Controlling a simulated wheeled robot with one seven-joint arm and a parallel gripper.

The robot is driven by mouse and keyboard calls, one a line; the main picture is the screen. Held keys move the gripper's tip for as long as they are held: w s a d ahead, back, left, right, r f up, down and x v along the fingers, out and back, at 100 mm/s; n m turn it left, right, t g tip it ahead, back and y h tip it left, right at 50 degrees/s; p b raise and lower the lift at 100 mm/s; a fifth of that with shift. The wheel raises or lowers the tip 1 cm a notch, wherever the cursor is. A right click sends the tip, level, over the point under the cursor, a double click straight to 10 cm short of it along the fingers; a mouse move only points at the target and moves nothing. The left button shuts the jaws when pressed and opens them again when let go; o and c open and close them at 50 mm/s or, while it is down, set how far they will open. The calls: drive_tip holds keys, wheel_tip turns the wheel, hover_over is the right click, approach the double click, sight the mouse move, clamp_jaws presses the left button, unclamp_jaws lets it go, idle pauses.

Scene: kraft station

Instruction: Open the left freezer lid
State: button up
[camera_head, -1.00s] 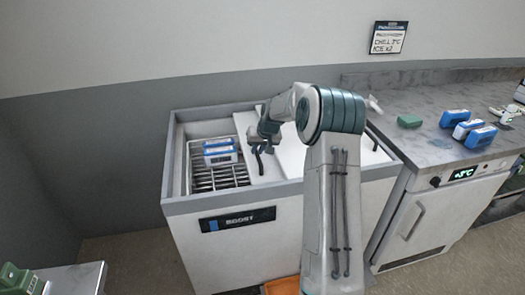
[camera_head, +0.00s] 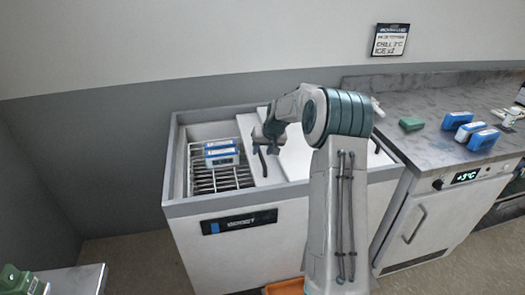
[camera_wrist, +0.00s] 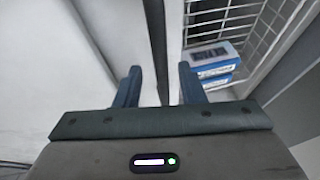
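The chest freezer (camera_head: 250,207) stands ahead with its left side uncovered. The left lid (camera_head: 250,148) is a white panel slid to the right, so the left compartment lies open. Its dark upright handle (camera_head: 262,164) shows below my gripper (camera_head: 266,143). In the wrist view, my gripper (camera_wrist: 160,88) has its two blue fingers apart, with the dark handle bar (camera_wrist: 157,40) between them. Gaps show beside the bar, so I see no clear grip. The right lid (camera_head: 310,155) is partly hidden behind my arm.
The open compartment holds a wire basket (camera_head: 222,180) with blue-and-white packs (camera_head: 221,153). A grey counter (camera_head: 430,108) at the right carries a green block (camera_head: 411,124) and several blue packs (camera_head: 467,129). A wall stands behind the freezer.

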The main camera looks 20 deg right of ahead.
drive_tip(key=b+v, duration=0.1)
drive_tip(key=v, duration=1.2)
drive_tip(key=shift+r, duration=0.15)
